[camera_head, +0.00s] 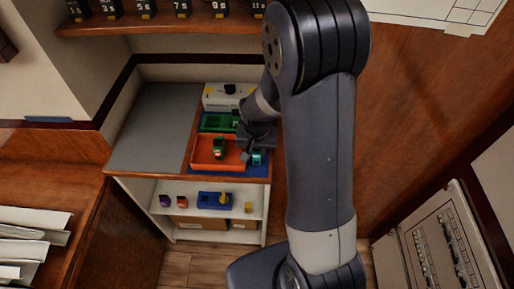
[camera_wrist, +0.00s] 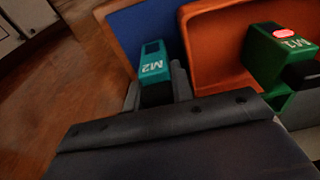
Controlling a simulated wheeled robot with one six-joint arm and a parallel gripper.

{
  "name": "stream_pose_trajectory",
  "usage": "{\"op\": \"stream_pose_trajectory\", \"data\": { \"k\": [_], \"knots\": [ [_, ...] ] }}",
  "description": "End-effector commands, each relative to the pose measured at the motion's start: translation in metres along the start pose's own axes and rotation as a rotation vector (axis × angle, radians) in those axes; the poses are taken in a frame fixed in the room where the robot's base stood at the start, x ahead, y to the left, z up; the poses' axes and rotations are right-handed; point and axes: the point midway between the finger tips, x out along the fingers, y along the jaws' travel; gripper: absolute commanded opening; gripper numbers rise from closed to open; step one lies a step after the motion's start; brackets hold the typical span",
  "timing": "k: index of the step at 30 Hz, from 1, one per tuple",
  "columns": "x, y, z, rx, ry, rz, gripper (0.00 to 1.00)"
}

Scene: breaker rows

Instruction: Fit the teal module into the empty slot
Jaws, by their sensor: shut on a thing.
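The teal module (camera_wrist: 152,62), marked M2, sits between the fingers of my gripper (camera_wrist: 156,93) in the wrist view. My gripper is shut on it. In the head view the teal module (camera_head: 257,159) shows small below my gripper (camera_head: 256,145), at the right of the orange tray (camera_head: 203,164). It is over or beside the blue mat (camera_head: 257,172); I cannot tell whether it touches. A green module (camera_wrist: 268,58), marked M1, stands in the orange tray. I cannot make out the empty slot in either view; my arm hides part of the worktop.
Behind the orange tray are a green tray (camera_head: 215,122) and a white box (camera_head: 215,103) with a black piece on it. The grey worktop (camera_head: 150,135) at left is clear. A lower shelf (camera_head: 175,216) holds several small coloured pieces. A wood wall stands at right.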

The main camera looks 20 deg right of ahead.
Motion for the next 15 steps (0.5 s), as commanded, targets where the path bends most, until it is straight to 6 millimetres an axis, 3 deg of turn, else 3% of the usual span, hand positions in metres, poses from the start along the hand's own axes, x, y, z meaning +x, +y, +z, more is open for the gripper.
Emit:
{"op": "stream_pose_trajectory", "data": {
  "k": [12,13,15],
  "knots": [
    [0.0059,0.0003,0.0002,0.000,0.001,0.000,0.00],
    [0.0047,0.0003,0.0000,0.000,0.001,0.000,0.25],
    [0.0040,0.0003,0.0000,0.000,0.001,0.000,0.31]
  ]
}}
